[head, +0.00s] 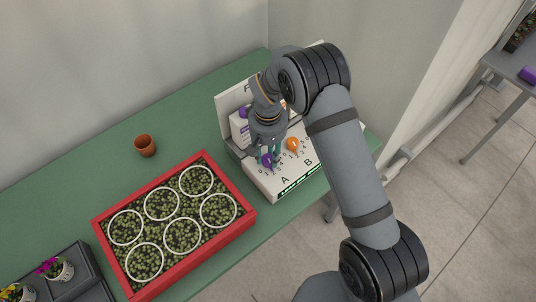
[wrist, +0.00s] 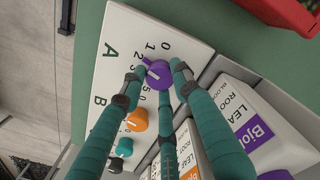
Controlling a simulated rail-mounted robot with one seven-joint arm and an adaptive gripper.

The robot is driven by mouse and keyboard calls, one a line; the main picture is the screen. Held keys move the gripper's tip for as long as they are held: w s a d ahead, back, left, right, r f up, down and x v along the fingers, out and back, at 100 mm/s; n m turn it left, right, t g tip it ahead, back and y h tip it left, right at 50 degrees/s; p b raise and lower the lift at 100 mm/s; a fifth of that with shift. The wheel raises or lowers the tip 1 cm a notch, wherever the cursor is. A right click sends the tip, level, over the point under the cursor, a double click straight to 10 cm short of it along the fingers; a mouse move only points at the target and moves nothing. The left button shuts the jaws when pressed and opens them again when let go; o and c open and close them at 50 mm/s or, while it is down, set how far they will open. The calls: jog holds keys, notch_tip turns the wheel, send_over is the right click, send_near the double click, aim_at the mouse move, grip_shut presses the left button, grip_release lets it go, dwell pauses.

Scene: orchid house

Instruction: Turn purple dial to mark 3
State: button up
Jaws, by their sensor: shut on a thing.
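The purple dial (wrist: 158,76) sits by the letter A on a white panel (wrist: 135,32). In the head view the dial (head: 267,161) shows just under my gripper (head: 269,152). In the wrist view the teal fingers of my gripper (wrist: 159,72) are closed around the dial's sides. Printed numerals ring the dial; 0, 1 and 2 show above and to its left. Some others are partly hidden by a finger.
An orange dial (head: 292,145) by the letter B stands close beside the purple one. A teal dial (wrist: 124,147) lies beyond it. Labelled boxes (wrist: 262,130) stand along the panel. A red tray (head: 247,222) of plants and a small brown pot (head: 145,146) are on the green table.

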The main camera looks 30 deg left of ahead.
aim_at(268, 158)
jog(key=shift+f+n+b, duration=0.1)
jog(key=shift+n+b, duration=0.5)
jog(key=shift+n, duration=0.6)
jog(key=shift+n+b, duration=0.5)
jog(key=shift+n, duration=1.2)
jog(key=o, duration=1.1)
jog(key=shift+o, duration=0.4)
notch_tip(268, 158, up, 12)
